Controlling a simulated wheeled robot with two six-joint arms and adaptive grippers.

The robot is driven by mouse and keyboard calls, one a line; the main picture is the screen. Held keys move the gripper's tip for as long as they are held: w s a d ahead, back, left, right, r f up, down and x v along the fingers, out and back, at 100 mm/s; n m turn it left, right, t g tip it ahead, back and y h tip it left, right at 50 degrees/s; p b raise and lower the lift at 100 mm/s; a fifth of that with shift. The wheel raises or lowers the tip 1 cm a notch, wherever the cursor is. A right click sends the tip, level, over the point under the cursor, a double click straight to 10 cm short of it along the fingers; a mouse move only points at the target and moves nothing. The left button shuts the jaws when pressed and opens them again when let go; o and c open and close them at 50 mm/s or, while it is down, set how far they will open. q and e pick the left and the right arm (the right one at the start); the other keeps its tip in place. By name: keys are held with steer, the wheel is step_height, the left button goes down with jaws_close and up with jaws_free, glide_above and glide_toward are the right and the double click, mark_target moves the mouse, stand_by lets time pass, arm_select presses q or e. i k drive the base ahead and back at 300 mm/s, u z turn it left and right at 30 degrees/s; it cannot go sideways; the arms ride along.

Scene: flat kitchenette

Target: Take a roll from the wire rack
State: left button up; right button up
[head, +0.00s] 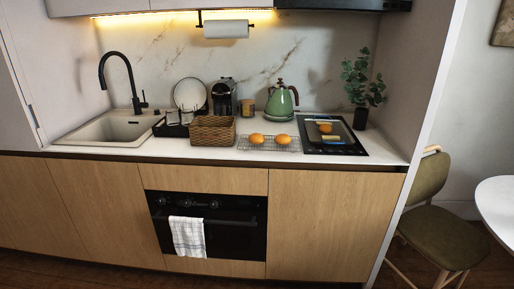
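Two round golden-orange rolls lie on the wire rack (268,147) on the countertop, right of the middle. One roll (256,138) is on the left of the rack and the other roll (283,139) is on the right, with a small gap between them. The rack is a low dark wire grid near the counter's front edge. Neither of my grippers shows in the head view.
A wicker basket (213,131) stands just left of the rack. A green kettle (281,103) stands behind it. The black cooktop (331,134) to the right has items on it, with a potted plant (362,90) behind. A sink (108,129) is at left.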

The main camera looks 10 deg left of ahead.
mark_target(254, 138)
steer(key=z, duration=0.6)
steer(key=i, duration=0.75)
steer(key=z, duration=0.55)
steer(key=i, duration=1.25)
steer(key=u, duration=1.15)
steer(key=i, duration=0.7)
steer(key=u, duration=0.7)
